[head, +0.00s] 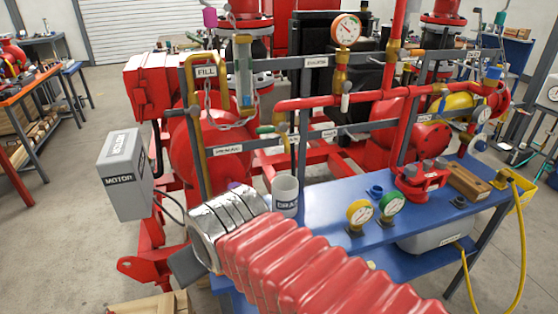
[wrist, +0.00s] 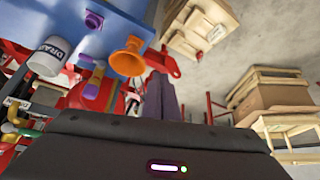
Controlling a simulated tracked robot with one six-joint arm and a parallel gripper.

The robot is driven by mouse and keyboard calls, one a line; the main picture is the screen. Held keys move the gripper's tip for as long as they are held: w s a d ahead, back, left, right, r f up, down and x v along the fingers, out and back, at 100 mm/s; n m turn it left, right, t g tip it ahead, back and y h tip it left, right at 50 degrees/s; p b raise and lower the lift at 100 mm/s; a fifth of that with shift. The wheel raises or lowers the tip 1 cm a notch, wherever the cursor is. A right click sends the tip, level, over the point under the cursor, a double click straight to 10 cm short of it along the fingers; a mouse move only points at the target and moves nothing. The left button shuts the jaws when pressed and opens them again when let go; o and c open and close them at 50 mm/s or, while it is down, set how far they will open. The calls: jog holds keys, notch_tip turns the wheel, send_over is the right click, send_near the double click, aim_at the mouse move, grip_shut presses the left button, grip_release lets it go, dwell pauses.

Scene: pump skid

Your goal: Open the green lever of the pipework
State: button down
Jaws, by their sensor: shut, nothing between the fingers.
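In the head view a small green lever (head: 266,129) sits on the pipework near the hanging chain, left of centre and behind the blue bench. It is small, and its exact angle is hard to tell. My gripper (head: 184,268) is at the lower left, in front of the bench's left end, well apart from the lever and nearer the camera. In the wrist view my gripper (wrist: 162,105) shows as dark, narrow fingers held together with nothing between them. The lever cannot be made out surely in the wrist view.
A white drain cup (head: 285,195) stands on the blue bench (head: 325,205), beside my arm. A grey motor box (head: 124,175) stands left of the pipe frame. A red flanged part (head: 420,180) and gauges are on the bench. In the wrist view an orange funnel (wrist: 128,58) is near my fingers.

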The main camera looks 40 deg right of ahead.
jog(key=w+d+r+m+t+h, duration=0.1)
jog(key=w+d+m+t+h, duration=0.1)
jog(key=w+d, duration=0.55)
jog(key=w+d+m+t+h, duration=0.1)
jog(key=w+d+t+h, duration=0.3)
jog(key=d, duration=0.6)
jog(key=d+r+m+t+h, duration=0.1)
jog(key=d+r+t, duration=0.1)
jog(key=d, duration=1.1)
jog(key=shift+w+d+m+t, duration=0.3)
jog(key=shift+d+t, duration=0.1)
jog(key=shift+t, duration=0.5)
jog(key=shift+w+d, duration=0.1)
jog(key=shift+w, duration=0.1)
